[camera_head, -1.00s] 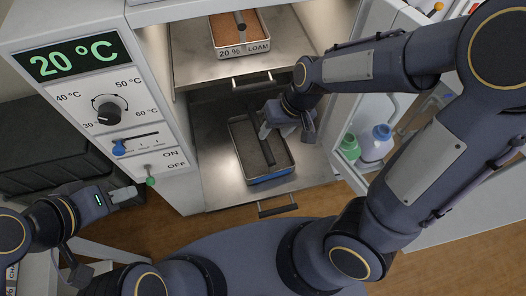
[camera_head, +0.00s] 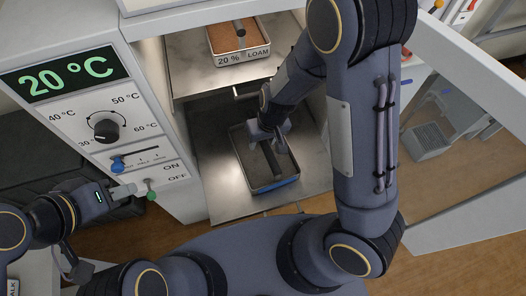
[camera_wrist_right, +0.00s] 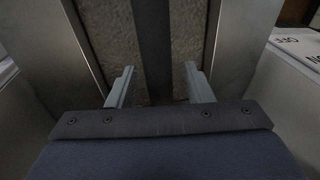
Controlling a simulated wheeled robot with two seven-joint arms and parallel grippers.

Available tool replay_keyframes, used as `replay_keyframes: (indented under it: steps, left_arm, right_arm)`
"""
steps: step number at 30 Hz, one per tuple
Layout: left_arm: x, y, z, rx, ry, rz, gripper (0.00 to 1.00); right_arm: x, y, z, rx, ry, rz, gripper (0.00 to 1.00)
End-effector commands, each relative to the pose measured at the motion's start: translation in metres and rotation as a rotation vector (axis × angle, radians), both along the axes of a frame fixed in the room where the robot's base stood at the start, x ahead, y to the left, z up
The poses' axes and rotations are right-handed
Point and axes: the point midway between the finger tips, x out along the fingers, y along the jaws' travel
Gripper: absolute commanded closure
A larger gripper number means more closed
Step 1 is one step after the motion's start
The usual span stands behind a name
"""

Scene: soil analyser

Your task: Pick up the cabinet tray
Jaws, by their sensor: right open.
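The cabinet tray (camera_head: 238,160) sits on the lower metal shelf of the open cabinet. It is a shallow grey tray with a blue front label and a dark bar (camera_head: 270,158) along its middle. My right gripper (camera_head: 269,138) is over the tray, around its bar. In the right wrist view, the open fingers (camera_wrist_right: 160,88) stand on either side of the dark bar (camera_wrist_right: 154,40), with visible gaps to it and speckled grey contents beyond. My left gripper (camera_head: 128,192) is by the green-tipped ON/OFF switch (camera_head: 150,190); its jaw opening is unclear.
A tray of brown soil labelled 20 % LOAM (camera_head: 243,58) sits on the shelf above. The control panel (camera_head: 100,120), showing 20 °C, stands left of the opening. The cabinet door (camera_head: 470,215) is open at the right. My right arm hides part of the opening.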

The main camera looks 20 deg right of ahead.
Motion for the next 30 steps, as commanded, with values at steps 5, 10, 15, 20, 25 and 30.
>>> replay_keyframes:
  steps: [5,10,15,20,25,30]
  left_arm:
    - [0.0000,0.0000,0.0002,0.000,0.000,0.000,0.64]
    - [0.0001,0.0000,0.0003,0.000,0.000,0.000,0.64]
    - [0.0001,0.0000,0.0003,0.000,0.000,0.000,0.64]
    - [0.0001,0.0000,0.0003,0.000,0.000,0.000,0.64]
    - [0.0000,0.0000,0.0002,0.000,0.000,0.000,0.64]
    - [0.0000,0.0000,0.0002,0.000,0.000,0.000,0.64]
  right_arm:
    - [0.0002,0.0002,-0.0001,0.000,-0.001,0.000,0.53]
    - [0.0001,0.0002,0.0000,0.000,-0.001,0.000,0.72]
    - [0.0001,0.0002,0.0001,0.000,-0.001,0.000,0.94]
    - [0.0000,0.0002,0.0001,0.000,0.000,0.000,1.00]
    - [0.0000,0.0002,0.0002,0.001,0.000,0.000,1.00]
    - [0.0000,0.0002,0.0002,0.001,0.000,0.000,1.00]
